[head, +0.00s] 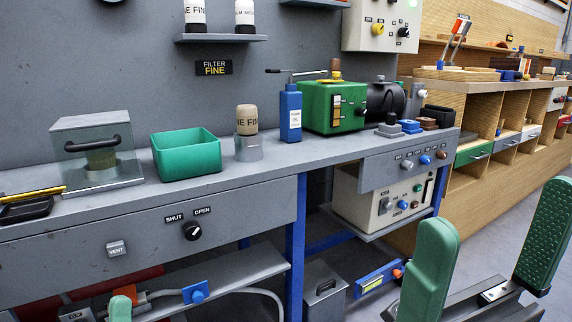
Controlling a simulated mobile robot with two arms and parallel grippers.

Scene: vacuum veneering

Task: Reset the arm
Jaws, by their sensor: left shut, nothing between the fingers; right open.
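My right gripper (492,240) is large in the lower right of the head view. Its two green finger pads stand wide apart with nothing between them, over the floor in front of the bench. My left gripper (121,307) shows only as a small green fingertip at the bottom edge, left of centre, in front of the bench's lower shelf. It is shut and holds nothing visible; most of it is below the frame. Neither gripper touches anything that I can see.
The grey bench (215,191) holds a clear box with a handle (118,170), a green bin (187,155), a filter on a cup (248,146), a blue bottle (290,113) and a green machine (322,107). Wooden shelving (475,87) stands at right. The floor (495,215) at right is clear.

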